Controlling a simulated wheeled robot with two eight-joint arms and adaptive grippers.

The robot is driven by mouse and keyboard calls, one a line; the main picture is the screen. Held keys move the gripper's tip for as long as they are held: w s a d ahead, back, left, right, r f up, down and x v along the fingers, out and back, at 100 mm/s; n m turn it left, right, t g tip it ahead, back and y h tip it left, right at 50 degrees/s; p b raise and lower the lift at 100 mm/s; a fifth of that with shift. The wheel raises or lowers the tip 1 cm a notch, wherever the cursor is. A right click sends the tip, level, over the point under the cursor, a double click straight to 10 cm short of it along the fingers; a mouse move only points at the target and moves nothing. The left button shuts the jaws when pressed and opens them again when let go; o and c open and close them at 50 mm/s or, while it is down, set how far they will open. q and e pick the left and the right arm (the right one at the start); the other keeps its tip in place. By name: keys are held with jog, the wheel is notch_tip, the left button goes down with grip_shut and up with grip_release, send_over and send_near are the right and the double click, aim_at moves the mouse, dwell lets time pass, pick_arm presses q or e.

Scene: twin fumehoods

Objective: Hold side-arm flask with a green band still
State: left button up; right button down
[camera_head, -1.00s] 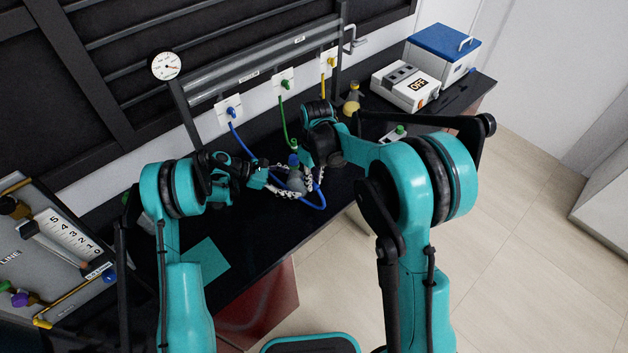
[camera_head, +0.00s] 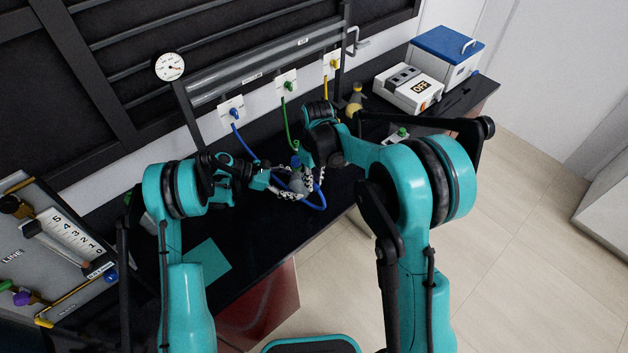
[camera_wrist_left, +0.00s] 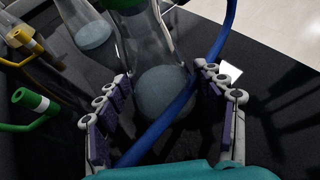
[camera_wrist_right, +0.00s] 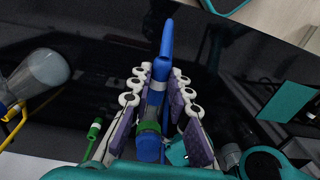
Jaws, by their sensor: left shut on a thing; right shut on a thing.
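The side-arm flask with a green band stands between my grippers in the head view (camera_head: 297,184). In the left wrist view its clear body with grey-blue contents (camera_wrist_left: 165,90) sits between the fingers of my left gripper (camera_wrist_left: 162,95), shut on it. The green band (camera_wrist_right: 149,127) and a blue stopper show in the right wrist view. My right gripper (camera_wrist_right: 157,90) is shut on the blue hose (camera_wrist_right: 163,62), close to the flask's neck. The hose crosses in front of the flask in the left wrist view. I cannot tell how far its end sits on the side arm.
Blue, green (camera_head: 288,86) and yellow (camera_head: 334,64) valves line the back wall. A flask with yellow (camera_head: 355,97) stands behind my right arm. A device marked OFF (camera_head: 408,90) and a blue-lidded box (camera_head: 444,52) are at the far right. A teal mat (camera_head: 207,262) lies front left.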

jog(key=shift+w+a, duration=0.2)
jog(key=shift+w, duration=0.05)
dwell(0.3)
jog(key=c, duration=1.3)
grip_release()
jog(key=shift+c, duration=0.2)
notch_tip(320, 180, up, 12)
jog(key=shift+d, duration=0.2)
jog(key=shift+w, duration=0.1)
pick_arm(q)
jog(key=o, duration=0.6)
jog(key=shift+r, duration=0.15)
